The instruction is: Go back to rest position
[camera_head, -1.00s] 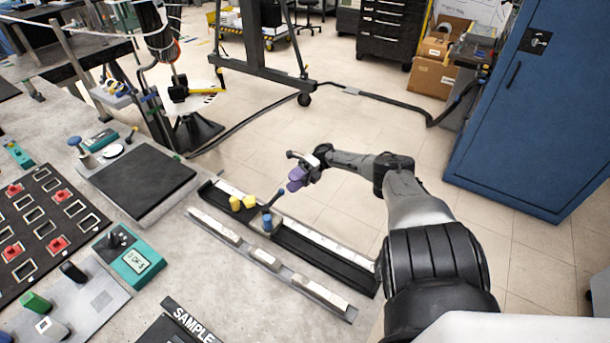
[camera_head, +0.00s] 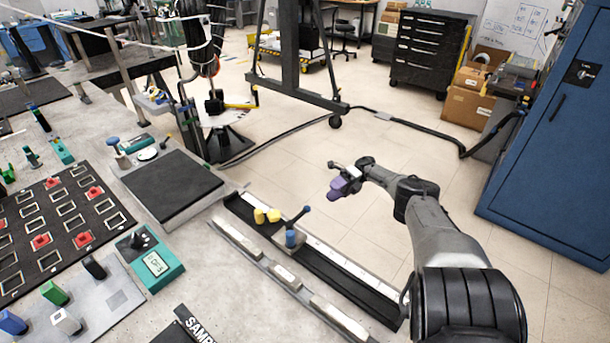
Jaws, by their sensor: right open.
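My right arm comes in from the lower right of the head view. Its right gripper (camera_head: 345,180), dark with a purple part, is open and empty. It hangs over the floor beyond the bench's right edge, apart from everything on the bench. My left gripper is not in view.
The grey bench holds a black tray with red pieces (camera_head: 60,225), a teal meter (camera_head: 155,263) and a black pad (camera_head: 172,186). A blue cabinet (camera_head: 560,140) stands at right. Black drawers (camera_head: 432,50) and boxes (camera_head: 468,100) stand behind. Floor around the gripper is clear.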

